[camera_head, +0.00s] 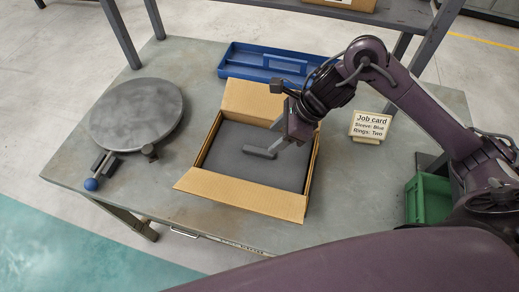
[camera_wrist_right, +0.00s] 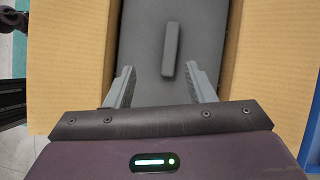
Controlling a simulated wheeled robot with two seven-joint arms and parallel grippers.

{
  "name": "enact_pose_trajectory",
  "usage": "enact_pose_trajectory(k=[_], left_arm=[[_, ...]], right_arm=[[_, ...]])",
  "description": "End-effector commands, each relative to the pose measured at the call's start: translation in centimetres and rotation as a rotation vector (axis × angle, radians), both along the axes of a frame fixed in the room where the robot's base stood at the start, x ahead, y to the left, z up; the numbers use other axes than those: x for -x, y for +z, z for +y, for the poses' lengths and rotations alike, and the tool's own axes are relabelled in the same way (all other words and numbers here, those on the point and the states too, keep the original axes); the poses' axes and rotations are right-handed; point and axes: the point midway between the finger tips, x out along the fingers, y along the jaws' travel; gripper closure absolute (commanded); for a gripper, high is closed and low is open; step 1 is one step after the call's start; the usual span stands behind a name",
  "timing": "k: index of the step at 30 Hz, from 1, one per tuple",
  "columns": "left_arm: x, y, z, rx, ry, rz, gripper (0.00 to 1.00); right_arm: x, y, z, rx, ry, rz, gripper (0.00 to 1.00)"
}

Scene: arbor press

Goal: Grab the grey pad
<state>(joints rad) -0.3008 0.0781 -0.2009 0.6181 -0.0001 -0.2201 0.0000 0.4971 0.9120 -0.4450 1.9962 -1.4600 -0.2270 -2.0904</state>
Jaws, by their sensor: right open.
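The grey pad (camera_head: 250,158) lies flat inside an open cardboard box (camera_head: 248,203) and fills most of its floor. A raised grey bar-like grip (camera_head: 259,152) stands out on its top. In the right wrist view the pad (camera_wrist_right: 200,40) and its raised bar (camera_wrist_right: 171,50) show ahead of the jaws. My right gripper (camera_head: 277,137) is over the box, open and empty; in the wrist view its two fingers (camera_wrist_right: 160,84) are spread on either side of the bar's near end. Whether the fingers touch the pad cannot be told. My left gripper is out of view.
A round grey turntable plate (camera_head: 137,112) with a blue-knobbed lever (camera_head: 91,184) is at the left of the table (camera_head: 195,60). A blue tray (camera_head: 265,62) lies behind the box. A job card (camera_head: 372,125) and a green bin (camera_head: 429,199) are at the right.

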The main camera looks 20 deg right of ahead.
Motion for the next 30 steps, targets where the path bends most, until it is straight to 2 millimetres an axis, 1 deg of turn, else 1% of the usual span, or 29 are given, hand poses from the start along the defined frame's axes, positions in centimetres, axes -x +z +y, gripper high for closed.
enact_pose_trajectory(k=[1, 5, 13, 19, 21, 24, 30], left_arm=[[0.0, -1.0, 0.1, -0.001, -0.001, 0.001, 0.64], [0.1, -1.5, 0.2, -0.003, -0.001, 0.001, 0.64], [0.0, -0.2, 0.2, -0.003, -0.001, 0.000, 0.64], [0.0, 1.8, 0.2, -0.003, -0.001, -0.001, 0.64], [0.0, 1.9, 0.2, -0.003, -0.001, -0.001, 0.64], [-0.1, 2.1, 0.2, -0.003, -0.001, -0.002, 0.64], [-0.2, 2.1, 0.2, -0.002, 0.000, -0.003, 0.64]], right_arm=[[0.0, -1.0, 0.0, 0.000, 0.000, 0.000, 0.51], [0.0, -1.8, 0.1, -0.001, 0.000, 0.001, 0.51], [-0.7, -3.8, 1.4, -0.003, -0.001, 0.005, 0.51], [-1.8, -6.0, 2.4, -0.004, -0.003, 0.006, 0.51], [-2.0, -7.1, 2.9, -0.004, 0.000, 0.005, 0.51], [-2.2, -7.9, 3.2, -0.002, -0.001, 0.002, 0.51], [-2.3, -8.3, 3.2, 0.000, 0.000, 0.000, 0.51]])
